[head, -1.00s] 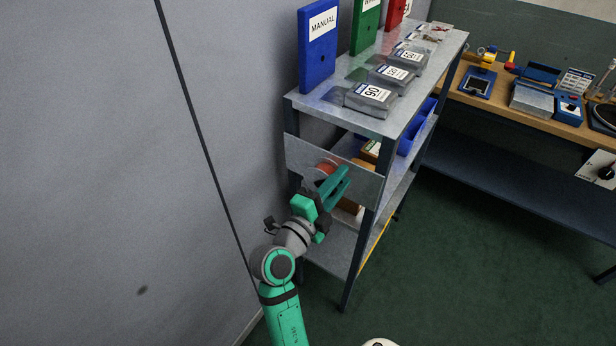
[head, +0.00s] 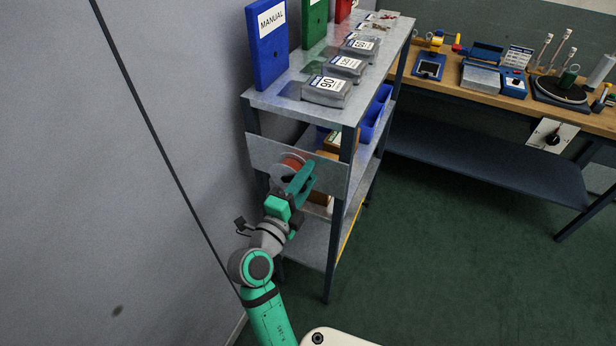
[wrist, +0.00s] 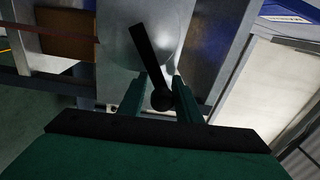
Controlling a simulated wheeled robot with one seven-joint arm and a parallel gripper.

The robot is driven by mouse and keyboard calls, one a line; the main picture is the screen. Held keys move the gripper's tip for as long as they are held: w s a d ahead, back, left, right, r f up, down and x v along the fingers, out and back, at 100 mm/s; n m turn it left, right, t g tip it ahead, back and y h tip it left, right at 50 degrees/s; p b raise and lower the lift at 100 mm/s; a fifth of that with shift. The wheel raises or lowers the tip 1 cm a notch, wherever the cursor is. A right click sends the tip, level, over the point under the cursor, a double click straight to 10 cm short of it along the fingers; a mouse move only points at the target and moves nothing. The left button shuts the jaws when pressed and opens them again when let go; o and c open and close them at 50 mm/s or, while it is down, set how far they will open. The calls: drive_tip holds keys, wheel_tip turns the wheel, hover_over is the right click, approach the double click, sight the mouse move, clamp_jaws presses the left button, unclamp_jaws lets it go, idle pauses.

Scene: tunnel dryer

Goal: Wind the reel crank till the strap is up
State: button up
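The reel shows as an orange-red and grey round thing (head: 292,164) at the metal panel on the near end of the shelf rack. In the wrist view the reel's grey round face (wrist: 168,40) has a slanting black crank arm (wrist: 146,58) across it. The crank's black round knob (wrist: 162,100) is at the lower end. My gripper (head: 306,172) is at the reel. In the wrist view my teal fingers (wrist: 160,85) stand either side of the knob with little gap; whether they grip it is unclear. I cannot make out the strap.
The metal panel (head: 325,178) and rack legs are close around my gripper. A grey wall (head: 120,180) is on the left. Binders and boxes (head: 328,90) stand on the rack top. A workbench (head: 500,92) is at the back right. The green floor (head: 450,250) is clear.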

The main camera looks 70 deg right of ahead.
drive_tip(key=shift+o, duration=0.3)
drive_tip(key=shift+s+a, duration=0.1)
drive_tip(key=w+a, duration=0.1)
drive_tip(key=a, duration=0.9)
drive_tip(key=shift+w+a+f, duration=0.15)
drive_tip(key=shift+a+f, duration=0.15)
drive_tip(key=shift+a, duration=0.05)
